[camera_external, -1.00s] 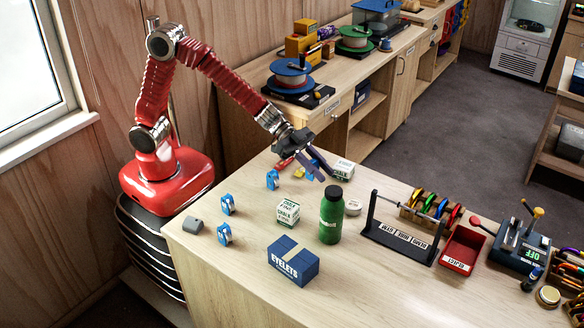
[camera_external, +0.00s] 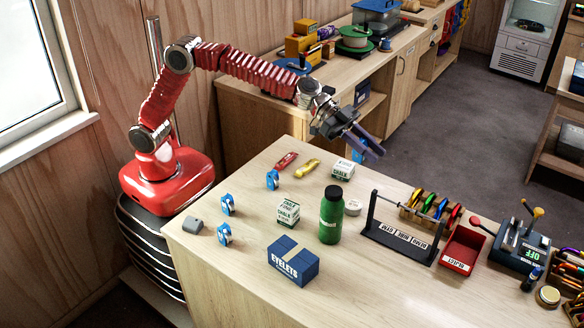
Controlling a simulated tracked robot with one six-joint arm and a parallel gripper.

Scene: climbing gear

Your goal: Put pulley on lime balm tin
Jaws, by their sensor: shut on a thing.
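My gripper (camera_external: 370,147) is shut on a blue pulley (camera_external: 358,156), partly hidden behind the fingers. It is held in the air over the far right edge of the bench. A small pale round tin (camera_external: 353,207) lies on the bench beside the green bottle, below my gripper in the picture. A gold-rimmed round tin (camera_external: 547,296) sits at the far right. Their labels are too small to read, so I cannot tell which is the lime balm tin. Other blue pulleys stand at the left: one farther back (camera_external: 272,180), two nearer (camera_external: 227,204), (camera_external: 224,235).
A green bottle (camera_external: 331,215) stands close to the pale tin. White chalk boxes (camera_external: 343,170), (camera_external: 288,213), a blue eyelets box (camera_external: 293,262), a black stand (camera_external: 400,243) and a red tray (camera_external: 461,250) are on the bench. Red (camera_external: 286,160) and yellow (camera_external: 307,168) pieces lie at the back.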

